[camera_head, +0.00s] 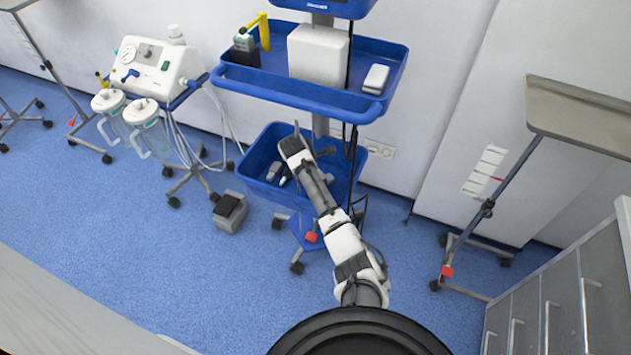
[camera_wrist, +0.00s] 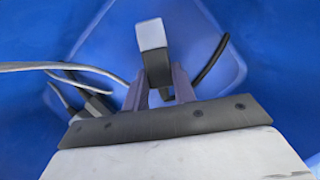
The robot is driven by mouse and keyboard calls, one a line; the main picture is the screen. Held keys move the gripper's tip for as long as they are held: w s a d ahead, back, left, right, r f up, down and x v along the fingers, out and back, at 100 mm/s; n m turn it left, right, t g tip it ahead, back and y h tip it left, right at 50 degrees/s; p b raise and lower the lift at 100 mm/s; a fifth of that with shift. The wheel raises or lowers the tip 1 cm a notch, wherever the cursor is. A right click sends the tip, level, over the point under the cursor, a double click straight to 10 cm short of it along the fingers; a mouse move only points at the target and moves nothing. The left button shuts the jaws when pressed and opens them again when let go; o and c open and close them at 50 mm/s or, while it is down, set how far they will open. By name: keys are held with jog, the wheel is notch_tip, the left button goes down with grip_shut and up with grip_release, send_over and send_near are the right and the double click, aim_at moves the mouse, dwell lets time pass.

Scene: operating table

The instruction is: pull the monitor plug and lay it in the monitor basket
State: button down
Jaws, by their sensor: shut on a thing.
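My gripper (camera_head: 297,137) reaches into the blue monitor basket (camera_head: 257,152) on the monitor stand. In the wrist view the two grey fingers of my gripper (camera_wrist: 162,82) are shut on the monitor plug (camera_wrist: 153,50), a dark block with a light grey end. The blue walls of the basket (camera_wrist: 275,70) surround it in that view. A black cable (camera_wrist: 211,60) curves beside the plug to the right. In the head view my gripper hides the plug. I cannot tell whether the plug touches the basket.
Grey items (camera_head: 274,172) lie in the basket left of my gripper, and a pale cable (camera_wrist: 62,67) shows in the wrist view. The blue shelf (camera_head: 305,92) is above the basket. A wall socket strip (camera_head: 380,149) is behind. A suction cart (camera_head: 150,68) stands left.

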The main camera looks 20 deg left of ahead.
jog(key=shift+r, duration=0.1)
jog(key=c, duration=1.1)
grip_release()
jog(key=shift+o, duration=0.2)
jog(key=b+v, duration=0.1)
jog(key=v, duration=1.2)
jog(key=shift+r, duration=0.4)
jog(key=shift+s, duration=0.1)
